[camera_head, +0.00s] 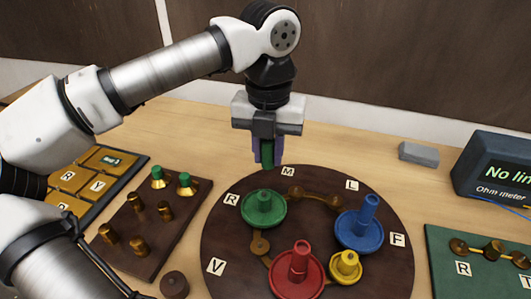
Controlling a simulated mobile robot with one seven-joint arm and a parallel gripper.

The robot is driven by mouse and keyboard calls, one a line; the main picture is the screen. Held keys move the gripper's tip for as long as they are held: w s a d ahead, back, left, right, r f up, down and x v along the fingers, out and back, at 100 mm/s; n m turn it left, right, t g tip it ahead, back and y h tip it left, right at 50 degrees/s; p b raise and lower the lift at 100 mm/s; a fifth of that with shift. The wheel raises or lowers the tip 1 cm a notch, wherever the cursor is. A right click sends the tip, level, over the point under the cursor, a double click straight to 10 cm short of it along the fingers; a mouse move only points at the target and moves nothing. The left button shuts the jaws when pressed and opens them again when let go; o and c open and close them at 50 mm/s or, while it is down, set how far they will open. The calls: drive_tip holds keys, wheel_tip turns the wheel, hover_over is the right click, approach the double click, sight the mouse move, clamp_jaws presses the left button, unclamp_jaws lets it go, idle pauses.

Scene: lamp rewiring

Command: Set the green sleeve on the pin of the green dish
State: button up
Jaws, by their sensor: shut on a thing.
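My gripper (267,160) points down above the back edge of the round dark board (225,262). It is shut on the green sleeve (267,153), a narrow upright cylinder between its two purplish fingers. The green dish (252,220) sits on the left back part of the board, near the R tile, with a short green pin (264,198) standing at its middle. The sleeve is apart from the pin, above and behind it in the picture. The fingers hide part of the sleeve.
The board also bears a blue dish (350,238), a red dish (280,280), a yellow dish (345,267) and brass-coloured links. A wooden block with several brass posts (138,240) stands left, two green-topped. An ohm meter (500,165) and grey block (418,154) stand right.

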sight(263, 192)
drive_tip(key=shift+s+a+f, duration=0.1)
drive_tip(key=shift+a+f, duration=0.2)
drive_tip(key=shift+a, duration=0.2)
drive_tip(key=shift+f+b, duration=2)
drive_tip(key=shift+f, duration=1.25)
drive_tip(key=shift+f+b, duration=0.65)
drive_tip(key=o, duration=1)
drive_tip(key=shift+r, duration=0.1)
drive_tip(key=shift+o, duration=0.2)
wheel_tip(263, 192, up, 14)
drive_tip(key=shift+d+f, duration=0.1)
drive_tip(key=shift+s, duration=0.1)
